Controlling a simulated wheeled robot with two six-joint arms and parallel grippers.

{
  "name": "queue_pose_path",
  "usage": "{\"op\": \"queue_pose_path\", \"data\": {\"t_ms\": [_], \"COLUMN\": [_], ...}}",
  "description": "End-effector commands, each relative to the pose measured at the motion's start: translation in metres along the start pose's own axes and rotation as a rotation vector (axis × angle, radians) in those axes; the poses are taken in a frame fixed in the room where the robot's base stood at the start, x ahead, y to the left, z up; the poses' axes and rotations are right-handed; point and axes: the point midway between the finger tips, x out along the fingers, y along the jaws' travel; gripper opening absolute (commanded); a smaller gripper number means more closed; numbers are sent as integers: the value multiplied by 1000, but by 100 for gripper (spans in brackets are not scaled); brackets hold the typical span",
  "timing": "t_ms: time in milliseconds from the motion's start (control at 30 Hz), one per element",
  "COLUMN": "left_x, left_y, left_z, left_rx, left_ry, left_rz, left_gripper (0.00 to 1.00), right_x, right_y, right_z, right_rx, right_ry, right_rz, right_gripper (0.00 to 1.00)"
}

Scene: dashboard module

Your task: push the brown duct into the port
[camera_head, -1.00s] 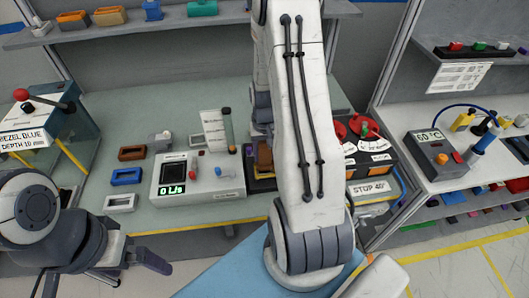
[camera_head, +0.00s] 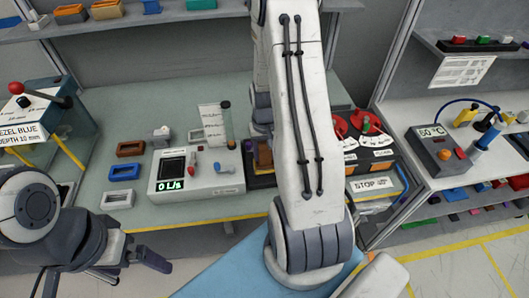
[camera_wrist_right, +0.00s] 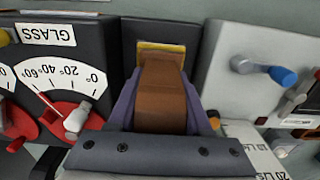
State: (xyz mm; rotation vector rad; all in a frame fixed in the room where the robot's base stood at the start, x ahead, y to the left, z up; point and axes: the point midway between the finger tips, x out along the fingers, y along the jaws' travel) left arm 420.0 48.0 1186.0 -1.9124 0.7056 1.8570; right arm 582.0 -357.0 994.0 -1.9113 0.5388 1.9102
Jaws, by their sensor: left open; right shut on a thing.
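The brown duct (camera_wrist_right: 162,95) is between the fingers of my right gripper (camera_wrist_right: 163,80), which is shut on it. In the right wrist view its far end meets a yellow-edged part (camera_wrist_right: 161,47) of a dark module, which looks like the port. I cannot tell how deep the duct sits. In the head view a bit of the brown duct (camera_head: 264,153) shows beside my right arm, which hides most of that spot. My left gripper (camera_head: 155,263) is open and empty at the lower left, in front of the bench.
A white meter box (camera_head: 197,173) reading 0 L/s stands left of the duct. A dark box with red dials (camera_head: 352,128) stands to the right. Blue (camera_head: 124,171) and brown (camera_head: 130,149) frames lie on the bench's left. A temperature box (camera_head: 440,148) is further right.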

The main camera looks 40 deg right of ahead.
Motion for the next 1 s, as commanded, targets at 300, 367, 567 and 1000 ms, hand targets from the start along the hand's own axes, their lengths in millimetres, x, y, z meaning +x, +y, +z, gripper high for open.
{"op": "queue_pose_path", "data": {"t_ms": [300, 367, 567, 1000], "left_x": [5, 5, 5, 14], "left_y": [0, 0, 0, -1], "left_z": [0, 0, 0, 1], "left_rx": [0, 0, 0, -3], "left_ry": [0, 0, 0, 0], "left_rz": [0, 0, 0, 0], "left_gripper": [100, 100, 100, 100], "right_x": [6, 6, 6, -38], "right_y": [0, 0, 0, 0], "right_z": [0, 0, 0, -2], "right_rx": [0, 0, 0, 0], "right_ry": [1, 1, 0, 8], "right_rz": [0, 0, 0, 0], "right_gripper": [65, 85, 85, 85]}}
